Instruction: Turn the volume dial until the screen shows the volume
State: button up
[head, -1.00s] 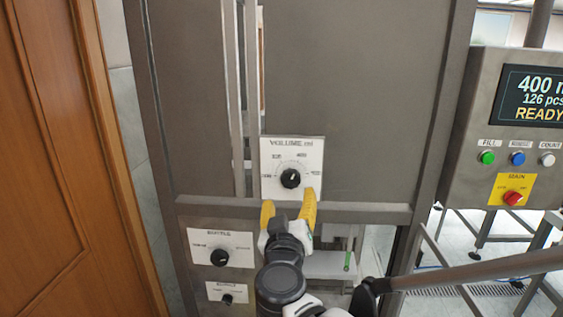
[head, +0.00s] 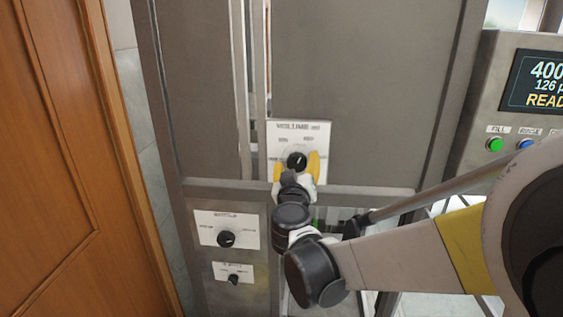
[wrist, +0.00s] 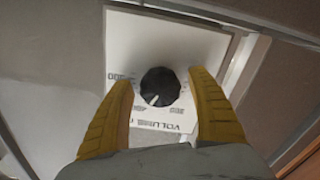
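The volume dial (head: 297,160) is a black round knob with a pale pointer line, on a white plate (head: 291,131) marked "VOLUME ml". In the wrist view the dial (wrist: 160,86) sits between and just beyond the tips of my two yellow fingers. My gripper (head: 296,168) is open at the plate, one finger on each side of the knob; I see gaps between knob and fingers (wrist: 160,90). The screen (head: 545,84) on the grey panel is cut off at the right edge; it reads "400", "126" and "READ".
Two more plates with black knobs sit lower left: an upper knob (head: 226,239) and a smaller lower knob (head: 234,279). A green button (head: 495,145) and a blue button (head: 526,144) are below the screen. A wooden door (head: 70,160) stands at the left.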

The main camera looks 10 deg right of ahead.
jog(key=c, duration=1.1)
jog(key=shift+c, duration=0.2)
jog(key=n+b, duration=0.2)
jog(key=n, duration=0.2)
jog(key=n+b, duration=0.1)
jog(key=n, duration=0.3)
jog(key=shift+n, duration=0.3)
jog(key=n+b, duration=0.1)
jog(key=n, duration=0.3)
jog(key=shift+d+r, duration=0.1)
jog(key=shift+r+n+b, duration=0.1)
jog(key=shift+n+b, duration=0.55)
jog(key=shift+n, duration=1.85)
